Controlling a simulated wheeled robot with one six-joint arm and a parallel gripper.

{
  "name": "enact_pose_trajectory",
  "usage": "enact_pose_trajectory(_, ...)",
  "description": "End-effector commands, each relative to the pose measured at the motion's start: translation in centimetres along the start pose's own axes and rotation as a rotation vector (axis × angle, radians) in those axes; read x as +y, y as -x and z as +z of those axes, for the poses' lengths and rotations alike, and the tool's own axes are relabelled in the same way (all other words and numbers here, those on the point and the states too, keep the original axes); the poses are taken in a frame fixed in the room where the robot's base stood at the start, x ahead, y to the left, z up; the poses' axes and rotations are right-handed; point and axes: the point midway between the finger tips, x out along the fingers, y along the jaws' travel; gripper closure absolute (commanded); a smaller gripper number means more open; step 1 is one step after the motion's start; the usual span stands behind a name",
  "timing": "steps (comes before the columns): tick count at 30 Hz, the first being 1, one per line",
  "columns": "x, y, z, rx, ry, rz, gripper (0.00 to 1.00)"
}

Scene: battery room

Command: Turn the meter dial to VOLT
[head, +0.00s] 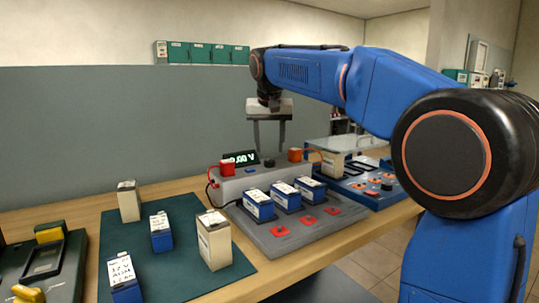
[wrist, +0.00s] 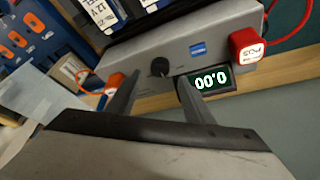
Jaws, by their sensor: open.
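The meter is a grey box (head: 240,186) at the back of the bench, with a lit display (head: 240,158) that reads zero volts. Its dial is a black round knob (wrist: 160,67) on the grey face in the wrist view; it also shows as a dark knob (head: 268,162) in the head view. Which mark it points to is too small to read. My gripper (head: 268,148) is open above the meter, its two fingers pointing down. In the wrist view the fingertips (wrist: 157,82) are on either side of the dial, and I cannot tell whether they touch it.
A red plug (head: 227,167) and an orange plug (head: 296,155) stand on the meter's two ends, with cables. Several blue batteries (head: 258,205) sit in a grey tray (head: 285,244) in front. More batteries stand on a green mat (head: 183,270) at left. A blue panel (head: 362,195) is at right.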

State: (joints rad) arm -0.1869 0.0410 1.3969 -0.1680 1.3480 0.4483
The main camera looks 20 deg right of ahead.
Motion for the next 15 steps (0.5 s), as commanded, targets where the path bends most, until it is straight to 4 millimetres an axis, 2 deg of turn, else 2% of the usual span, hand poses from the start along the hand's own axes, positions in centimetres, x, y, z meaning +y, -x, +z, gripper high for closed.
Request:
enact_pose_trajectory(1, 0.0, 1.1, 0.0, 0.002, 0.000, -0.001, 0.53)
enact_pose_trajectory(9, -0.1, 6.5, -0.1, 0.002, 0.001, -0.002, 0.53)
enact_pose_trajectory(15, -0.1, 9.9, 0.0, 0.001, 0.000, -0.001, 0.53)
